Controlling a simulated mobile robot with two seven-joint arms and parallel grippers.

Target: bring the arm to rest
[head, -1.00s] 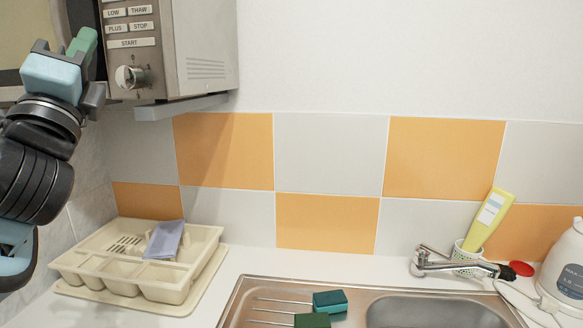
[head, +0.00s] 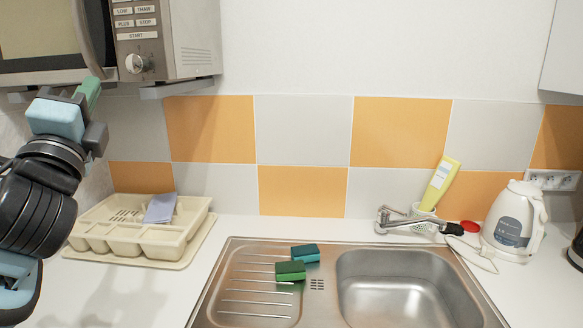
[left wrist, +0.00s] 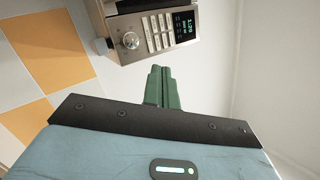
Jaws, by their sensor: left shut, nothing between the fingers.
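My left arm comes in from the left edge of the head view. My left gripper (head: 92,90) is raised with its green fingers together and nothing between them. It is in front of the lower edge of the microwave (head: 178,40), near the microwave's dial. In the left wrist view the green fingers (left wrist: 162,86) are closed against each other and point toward the microwave (left wrist: 155,32), with its dial, buttons and lit display. I cannot tell the exact gap between fingertips and microwave. My right gripper is not in view.
A beige cutlery tray (head: 150,250) with a bluish cloth (head: 160,208) sits on the counter below the arm. A steel sink (head: 240,255) holds a green sponge (head: 290,271) and a teal sponge (head: 305,252). A faucet (head: 395,220), yellow bottle (head: 438,185) and white kettle (head: 512,222) stand at right.

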